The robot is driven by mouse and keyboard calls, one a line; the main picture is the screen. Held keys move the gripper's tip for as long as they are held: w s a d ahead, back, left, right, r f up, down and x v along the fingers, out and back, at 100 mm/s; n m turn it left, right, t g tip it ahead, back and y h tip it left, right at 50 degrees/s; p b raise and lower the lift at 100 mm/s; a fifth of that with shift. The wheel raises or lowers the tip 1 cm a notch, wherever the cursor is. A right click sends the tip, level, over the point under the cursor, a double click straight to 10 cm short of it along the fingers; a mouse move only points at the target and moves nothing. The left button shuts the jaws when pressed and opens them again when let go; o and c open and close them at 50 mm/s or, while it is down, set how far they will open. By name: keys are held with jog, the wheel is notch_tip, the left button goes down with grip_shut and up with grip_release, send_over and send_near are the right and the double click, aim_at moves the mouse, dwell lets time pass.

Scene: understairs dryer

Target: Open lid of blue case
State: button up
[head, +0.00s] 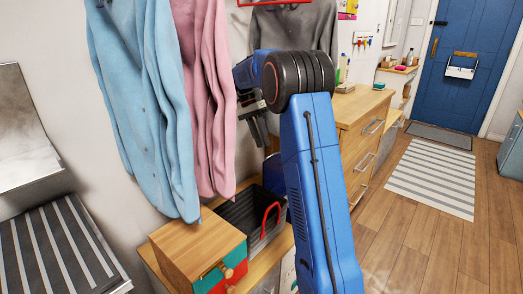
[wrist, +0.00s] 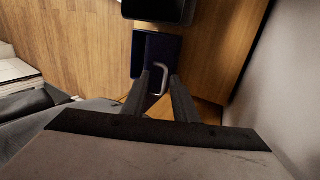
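The blue case shows in the wrist view as a dark blue face (wrist: 146,50) with a pale curved handle (wrist: 163,72). In the head view, a dark blue part (head: 274,174) shows behind my arm, probably the same case, and my arm hides much of it. My gripper (wrist: 160,77) is open, with one finger on each side of the handle in the wrist view. I cannot tell whether the fingers touch it. In the head view my gripper (head: 257,130) points down above the bench, partly hidden by my arm.
A wooden box (head: 196,244) with a teal and red front and a dark ribbed bin (head: 240,213) with a red handle stand on the wooden bench. Blue (head: 143,95) and pink (head: 205,90) garments hang at the left. A wooden drawer unit (head: 362,138) stands behind my arm.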

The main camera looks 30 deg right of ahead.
jog(key=shift+r, duration=2.1)
